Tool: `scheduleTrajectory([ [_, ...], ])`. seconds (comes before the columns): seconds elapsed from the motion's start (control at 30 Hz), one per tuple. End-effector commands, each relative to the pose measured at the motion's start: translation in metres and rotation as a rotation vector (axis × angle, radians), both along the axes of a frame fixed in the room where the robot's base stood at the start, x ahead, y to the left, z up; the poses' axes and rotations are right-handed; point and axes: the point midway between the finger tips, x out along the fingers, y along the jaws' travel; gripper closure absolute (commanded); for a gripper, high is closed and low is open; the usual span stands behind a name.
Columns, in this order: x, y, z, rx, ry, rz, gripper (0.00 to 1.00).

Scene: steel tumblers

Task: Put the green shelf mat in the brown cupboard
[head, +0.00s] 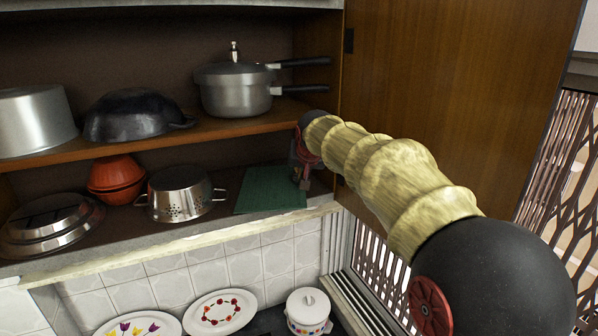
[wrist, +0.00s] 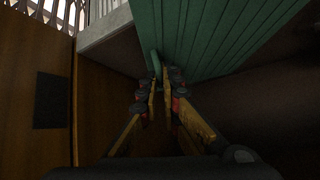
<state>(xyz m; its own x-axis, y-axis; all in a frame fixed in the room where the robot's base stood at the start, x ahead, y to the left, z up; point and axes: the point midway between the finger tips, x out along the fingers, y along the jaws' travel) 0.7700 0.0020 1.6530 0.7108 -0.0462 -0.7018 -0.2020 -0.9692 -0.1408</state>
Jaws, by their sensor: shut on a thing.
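The green shelf mat (head: 270,190) is a flat ribbed sheet at the right end of the lower shelf inside the brown cupboard (head: 150,45), near its front edge. My gripper (head: 302,172) is at the mat's right side, close to the cupboard's right wall, and is shut on the mat's edge. In the wrist view the fingertips (wrist: 161,80) meet at the near edge of the mat (wrist: 222,38). I cannot tell whether the mat lies fully flat on the shelf. My arm hides part of the cupboard's right side.
A steel colander (head: 180,195) stands left of the mat, with an orange pot (head: 117,178) and steel dishes (head: 48,222) further left. A pressure cooker (head: 233,90) stands on the upper shelf. The open door (head: 450,80) is at the right. Plates (head: 220,312) and a white canister (head: 308,312) are below.

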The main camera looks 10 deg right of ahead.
Motion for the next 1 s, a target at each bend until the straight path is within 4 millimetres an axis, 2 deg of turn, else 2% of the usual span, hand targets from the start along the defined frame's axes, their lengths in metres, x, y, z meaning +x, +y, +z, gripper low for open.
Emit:
scheduleTrajectory([
  [0.23,0.032,-0.002,0.001,0.0,0.001,0.0,1.0],
  [0.4,0.03,-0.002,-0.014,0.0,0.0,0.0,1.0],
  [0.67,0.03,-0.002,-0.017,0.0,0.0,0.0,1.0],
  [0.7,0.03,-0.002,-0.018,0.0,0.001,0.0,0.94],
  [1.0,0.03,-0.002,-0.017,0.0,0.0,0.0,0.77],
])
